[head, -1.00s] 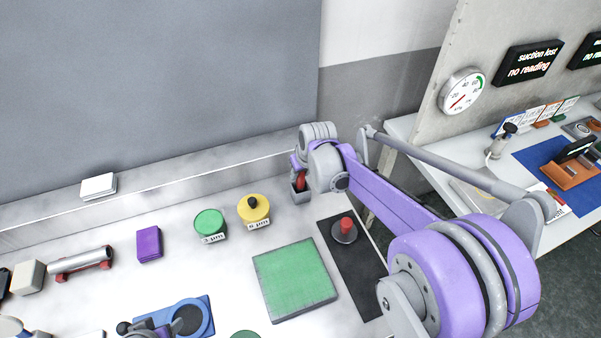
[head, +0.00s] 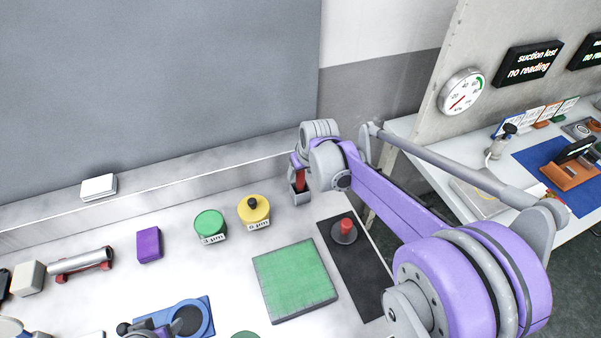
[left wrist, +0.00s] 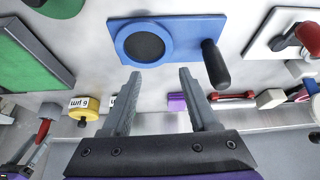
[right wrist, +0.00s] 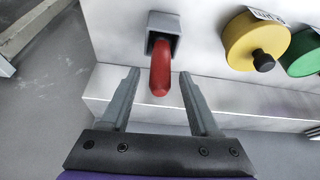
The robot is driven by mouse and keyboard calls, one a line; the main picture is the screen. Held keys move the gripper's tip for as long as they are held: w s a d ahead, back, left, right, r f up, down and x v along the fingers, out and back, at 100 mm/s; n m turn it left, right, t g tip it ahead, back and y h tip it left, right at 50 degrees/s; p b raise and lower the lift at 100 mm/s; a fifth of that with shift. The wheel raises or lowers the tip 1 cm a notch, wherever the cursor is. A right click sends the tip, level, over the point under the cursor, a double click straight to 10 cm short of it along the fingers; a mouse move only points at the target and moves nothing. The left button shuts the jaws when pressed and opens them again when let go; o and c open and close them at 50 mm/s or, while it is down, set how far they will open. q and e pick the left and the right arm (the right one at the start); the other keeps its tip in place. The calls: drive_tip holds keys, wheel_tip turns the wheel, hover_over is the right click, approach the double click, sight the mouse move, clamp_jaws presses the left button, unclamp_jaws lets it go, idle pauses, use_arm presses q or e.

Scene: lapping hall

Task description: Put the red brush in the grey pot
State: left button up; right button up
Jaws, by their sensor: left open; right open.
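The red brush (right wrist: 160,68) stands in the grey pot (right wrist: 164,24) in the right wrist view, its handle sticking out of the opening. Its lower end is hidden inside. In the head view the brush (head: 300,181) and pot (head: 299,196) show at the back right of the bench, partly behind my right arm. My right gripper (right wrist: 158,82) is open, with a finger on each side of the handle's end and gaps between. My left gripper (left wrist: 158,78) is open and empty, near a blue plate with a round dark pad; brush and pot also show small at the left there.
A yellow disc (head: 253,210) and a green disc (head: 210,226) stand left of the pot. A green square plate (head: 294,279) and a black mat (head: 353,268) with a red-knobbed piece (head: 345,230) lie in front. A wall ledge runs behind.

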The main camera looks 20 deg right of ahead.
drive_tip(key=v, duration=1)
drive_tip(key=shift+t, duration=0.4)
drive_tip(key=s+a+f, duration=0.2)
drive_tip(key=s+f, duration=0.1)
drive_tip(key=s, duration=0.4)
drive_tip(key=s+a+f, duration=0.2)
drive_tip(key=s+f, duration=0.1)
drive_tip(key=s, duration=0.4)
drive_tip(key=s+a+f, duration=0.2)
drive_tip(key=s+f, duration=0.1)
drive_tip(key=s, duration=0.4)
drive_tip(key=shift+a+p, duration=0.3)
drive_tip(key=shift+p, duration=0.05)
drive_tip(key=shift+s+f, duration=0.35)
drive_tip(key=shift+a, duration=0.1)
